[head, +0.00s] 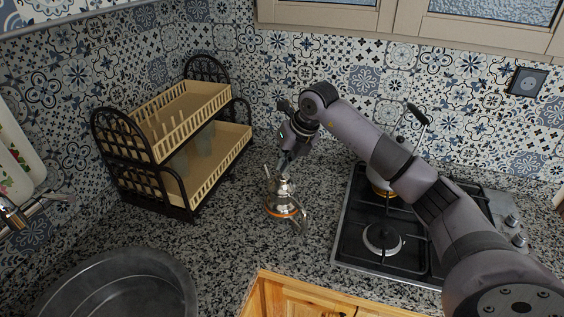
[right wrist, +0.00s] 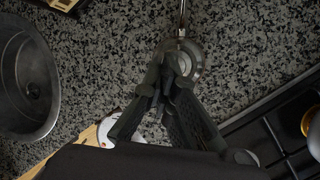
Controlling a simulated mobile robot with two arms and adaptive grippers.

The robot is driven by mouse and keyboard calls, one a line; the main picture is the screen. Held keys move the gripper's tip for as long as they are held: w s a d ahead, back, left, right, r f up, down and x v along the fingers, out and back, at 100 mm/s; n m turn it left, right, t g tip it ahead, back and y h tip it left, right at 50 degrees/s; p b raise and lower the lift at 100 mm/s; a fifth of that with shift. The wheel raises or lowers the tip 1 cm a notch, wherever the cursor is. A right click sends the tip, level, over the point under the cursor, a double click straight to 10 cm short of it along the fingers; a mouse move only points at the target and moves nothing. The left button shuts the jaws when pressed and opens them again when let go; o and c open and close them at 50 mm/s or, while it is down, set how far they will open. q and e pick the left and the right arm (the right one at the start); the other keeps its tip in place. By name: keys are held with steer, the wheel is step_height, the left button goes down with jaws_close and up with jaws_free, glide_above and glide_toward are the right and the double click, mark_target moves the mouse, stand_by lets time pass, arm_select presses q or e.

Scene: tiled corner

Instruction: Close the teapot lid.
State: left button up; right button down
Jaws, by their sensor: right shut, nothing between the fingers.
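A small shiny metal teapot (head: 282,203) stands on the speckled counter in the head view, between the rack and the stove. Its handle shows at the lower right and its spout at the upper left. My right gripper (head: 286,164) reaches down from above, with its fingertips at the teapot's top. In the right wrist view, the teapot (right wrist: 193,58) is partly hidden behind my right gripper (right wrist: 166,72). Its fingers are shut with nothing between them. The lid is small and partly covered, so I cannot tell its exact position or whether the fingers touch it. My left gripper is not in view.
A two-tier dish rack (head: 187,209) stands at the left. A gas stove (head: 350,243) is at the right with a kettle (head: 383,189) on it. A dark sink basin (head: 118,290) is at the lower left. The counter around the teapot is clear.

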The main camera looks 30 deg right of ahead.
steer(key=v, duration=1.2)
steer(key=shift+d, duration=0.1)
